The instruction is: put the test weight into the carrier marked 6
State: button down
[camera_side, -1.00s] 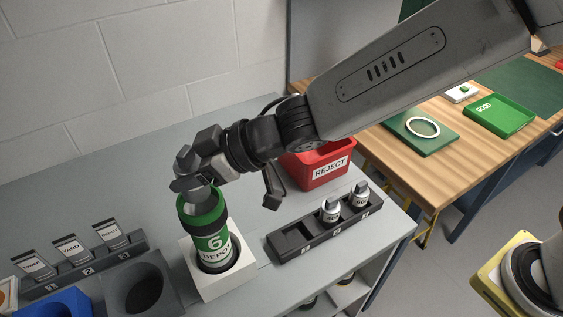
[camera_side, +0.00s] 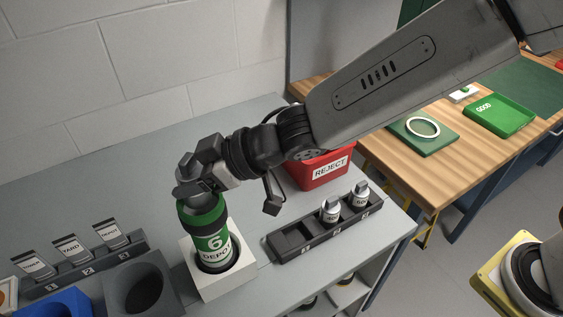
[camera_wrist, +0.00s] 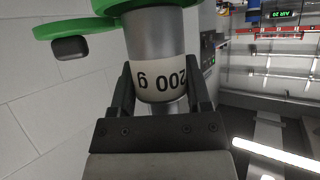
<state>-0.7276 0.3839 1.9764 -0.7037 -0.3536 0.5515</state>
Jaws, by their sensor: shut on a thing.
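The carrier marked 6 (camera_side: 212,243) is a green-and-white tube labelled DEPOT. It stands slightly tilted in a white square holder (camera_side: 226,285). My gripper (camera_side: 192,190) is directly over its top end. In the wrist view my gripper (camera_wrist: 159,78) is shut on the test weight (camera_wrist: 165,84), a silver cylinder with a white band reading 200 g. The weight's far end meets the carrier's green rim (camera_wrist: 178,10) and appears to enter it; how deep is hidden. A green flap with a dark block (camera_wrist: 75,32) sits beside the rim. In the side view the weight is mostly hidden by the fingers.
A red REJECT bin (camera_side: 318,172) stands behind. A grey block with a round hole (camera_side: 125,275), a blue bin (camera_side: 62,303) and a label rack (camera_side: 95,265) are at left.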

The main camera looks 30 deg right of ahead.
jog(key=shift+f, duration=0.25)
jog(key=shift+f, duration=0.35)
jog(key=shift+f, duration=0.3)
grip_release()
jog(key=shift+s+d, duration=0.1)
jog(key=shift+d, duration=0.05)
jog(key=v, duration=0.7)
jog(key=shift+r, duration=0.15)
jog(key=shift+s+d, duration=0.1)
jog(key=shift+d, duration=0.05)
dwell(0.7)
